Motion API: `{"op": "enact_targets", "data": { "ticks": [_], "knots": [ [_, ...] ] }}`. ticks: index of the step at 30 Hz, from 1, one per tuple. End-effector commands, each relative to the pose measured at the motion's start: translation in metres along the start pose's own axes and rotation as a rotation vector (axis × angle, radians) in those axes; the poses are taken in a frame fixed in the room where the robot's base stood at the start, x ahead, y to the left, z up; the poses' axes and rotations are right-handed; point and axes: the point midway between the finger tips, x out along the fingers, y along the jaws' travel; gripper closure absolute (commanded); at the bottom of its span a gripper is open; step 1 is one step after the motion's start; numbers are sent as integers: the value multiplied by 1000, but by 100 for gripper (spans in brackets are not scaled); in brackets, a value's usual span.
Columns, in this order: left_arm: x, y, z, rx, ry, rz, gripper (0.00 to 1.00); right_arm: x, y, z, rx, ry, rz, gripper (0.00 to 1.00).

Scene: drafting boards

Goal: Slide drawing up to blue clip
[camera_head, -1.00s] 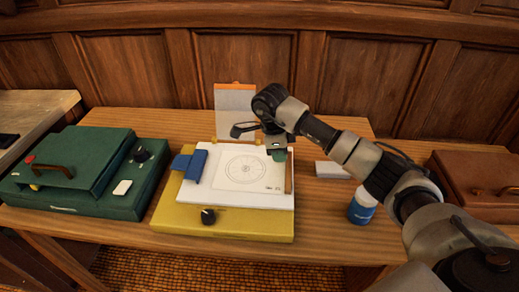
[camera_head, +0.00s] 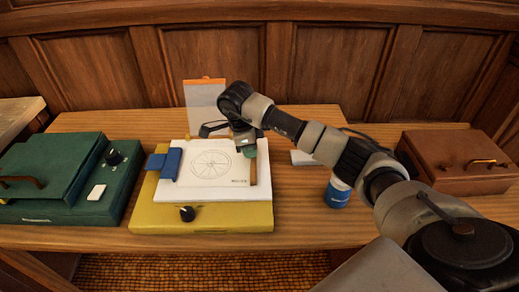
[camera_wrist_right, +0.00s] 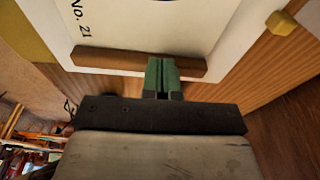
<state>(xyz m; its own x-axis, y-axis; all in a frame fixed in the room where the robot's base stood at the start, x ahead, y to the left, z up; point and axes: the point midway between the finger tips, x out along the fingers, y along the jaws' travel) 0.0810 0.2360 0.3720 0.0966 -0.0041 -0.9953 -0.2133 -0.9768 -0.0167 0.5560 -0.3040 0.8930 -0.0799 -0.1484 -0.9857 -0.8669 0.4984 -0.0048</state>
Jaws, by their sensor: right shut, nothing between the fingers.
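The blue clip (camera_head: 171,164) is at the board's left side. The sheet's left edge is close to the clip; I cannot tell whether they touch. A brown wooden strip (camera_head: 253,175) lies along the drawing's right edge. It also shows in the right wrist view (camera_wrist_right: 110,60). My right gripper (camera_head: 249,151) is shut and empty. Its green fingertips (camera_wrist_right: 161,68) are at the strip's outer side, seemingly against it. My left gripper is not in view.
A blue-and-white bottle (camera_head: 338,193) and a white block (camera_head: 303,158) stand right of the board. A green case (camera_head: 60,170) is at the left and a brown case (camera_head: 455,160) at the right. An upright orange-topped card (camera_head: 204,95) stands behind.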

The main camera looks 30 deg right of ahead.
Motion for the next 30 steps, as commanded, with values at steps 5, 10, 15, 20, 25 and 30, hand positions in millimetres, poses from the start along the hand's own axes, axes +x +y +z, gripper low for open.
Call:
{"op": "enact_targets", "data": {
  "ticks": [5, 10, 15, 20, 25, 30],
  "knots": [
    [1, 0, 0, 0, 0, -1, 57, 6, 2, 2, -4, 2, 8, 100],
    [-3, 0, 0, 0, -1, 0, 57, 1, 2, 0, -4, 3, 8, 100],
    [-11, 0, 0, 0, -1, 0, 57, -11, 2, -2, -2, 4, 7, 100],
    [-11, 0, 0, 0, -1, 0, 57, -8, 3, -5, -2, 6, 11, 100],
    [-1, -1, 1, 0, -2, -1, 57, -12, 3, 25, -5, 2, 8, 100],
    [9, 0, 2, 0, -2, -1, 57, -19, 3, 63, -4, 2, 8, 100]
  ]
}}
